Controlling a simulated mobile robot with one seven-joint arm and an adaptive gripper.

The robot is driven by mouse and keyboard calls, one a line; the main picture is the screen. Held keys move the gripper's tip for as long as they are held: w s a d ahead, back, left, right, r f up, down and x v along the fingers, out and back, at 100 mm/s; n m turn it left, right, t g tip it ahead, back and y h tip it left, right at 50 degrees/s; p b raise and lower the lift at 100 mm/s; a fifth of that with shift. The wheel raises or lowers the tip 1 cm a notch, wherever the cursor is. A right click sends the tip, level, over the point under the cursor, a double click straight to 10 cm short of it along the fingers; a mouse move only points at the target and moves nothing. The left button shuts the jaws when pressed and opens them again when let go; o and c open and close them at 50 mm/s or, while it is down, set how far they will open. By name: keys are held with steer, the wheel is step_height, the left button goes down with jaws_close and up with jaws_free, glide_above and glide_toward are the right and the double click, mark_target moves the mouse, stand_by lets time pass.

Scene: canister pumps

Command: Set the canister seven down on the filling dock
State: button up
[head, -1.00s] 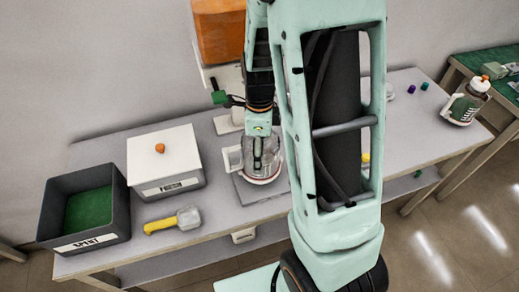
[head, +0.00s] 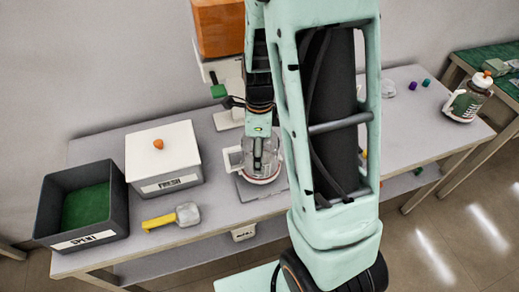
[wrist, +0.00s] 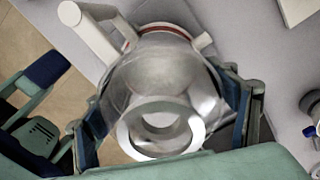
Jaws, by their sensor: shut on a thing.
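A clear canister (head: 268,175) with a white side handle and a reddish band near its base is upright at the grey plate of the filling dock (head: 243,189), in the middle of the bench. I cannot tell whether its base fully touches the plate. My gripper (head: 258,160) is shut on the canister from above. In the wrist view the canister (wrist: 165,75) sits between my fingers, its round opening facing the camera and its handle at upper left. No number is readable on it. My arm hides part of the bench to its right.
An orange tank (head: 218,28) stands behind the dock. A white FRESH box (head: 163,158), a dark SPENT bin (head: 122,200) and a yellow-handled tool (head: 172,217) lie to the left. Another canister (head: 468,100) stands at the far right, near small coloured pieces.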

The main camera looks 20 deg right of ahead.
steer(key=shift+f, duration=0.3)
steer(key=o, duration=1.8)
step_height(320, 180, up, 12)
steer(key=shift+r, duration=0.1)
